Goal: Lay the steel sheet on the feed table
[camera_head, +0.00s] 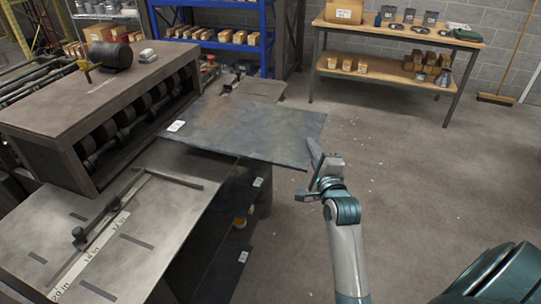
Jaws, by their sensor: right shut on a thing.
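The steel sheet (245,130) is a flat dark grey plate with a small white label near its left edge. It extends out to the right of the roller machine, roughly level. My right gripper (316,168) is shut on the sheet's near right corner. The feed table (165,225) is the grey metal top at the lower left, with inch marks and a guide bar. The sheet is beyond and to the right of its bare top; I cannot tell whether they touch. My left gripper is not in view.
The roller machine (85,85) stands along the left, with a dark cylinder (111,57) on top. Dark labelled sheets (228,270) lie on shelves under the table's right side. A wooden bench (400,38) and blue rack (212,45) stand behind. The floor at right is clear.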

